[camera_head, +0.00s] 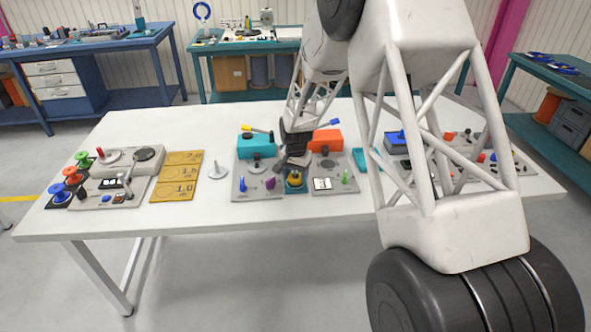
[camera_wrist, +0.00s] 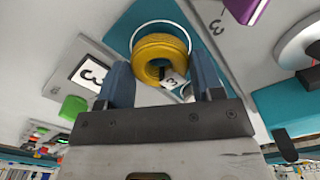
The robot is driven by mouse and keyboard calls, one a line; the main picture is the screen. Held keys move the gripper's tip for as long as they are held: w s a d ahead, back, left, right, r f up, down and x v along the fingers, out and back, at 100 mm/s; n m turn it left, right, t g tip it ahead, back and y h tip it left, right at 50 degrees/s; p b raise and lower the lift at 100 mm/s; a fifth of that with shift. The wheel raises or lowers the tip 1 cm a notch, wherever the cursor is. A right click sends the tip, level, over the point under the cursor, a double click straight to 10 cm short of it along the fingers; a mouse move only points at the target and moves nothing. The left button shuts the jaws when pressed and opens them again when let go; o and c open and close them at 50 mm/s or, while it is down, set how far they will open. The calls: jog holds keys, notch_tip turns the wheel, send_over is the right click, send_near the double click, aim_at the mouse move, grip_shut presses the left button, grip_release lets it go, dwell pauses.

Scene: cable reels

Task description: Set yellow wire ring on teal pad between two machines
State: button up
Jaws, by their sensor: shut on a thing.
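The yellow wire ring (camera_head: 294,181) is a small coil with a white tag marked 3. It also shows in the wrist view (camera_wrist: 152,47), between my two blue-grey fingers. My gripper (camera_head: 291,166) points down and is shut on the ring; in the wrist view its fingers (camera_wrist: 163,78) flank the coil. The teal pad (camera_head: 296,190) lies below the ring, between the two machines. In the wrist view the pad (camera_wrist: 124,32) has a white circle outline around the coil. I cannot tell whether the ring touches the pad.
The left machine (camera_head: 243,187) has a teal box, the right machine (camera_head: 335,185) an orange box and green knob. A grey spindle (camera_head: 217,170), yellow numbered plates (camera_head: 178,176) and a machine with coloured spools (camera_head: 110,190) stand left. The front table strip is clear.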

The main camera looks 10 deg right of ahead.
jog(key=shift+f, duration=0.4)
jog(key=o, duration=1.1)
jog(key=shift+r, duration=0.1)
jog(key=shift+r, duration=3.9)
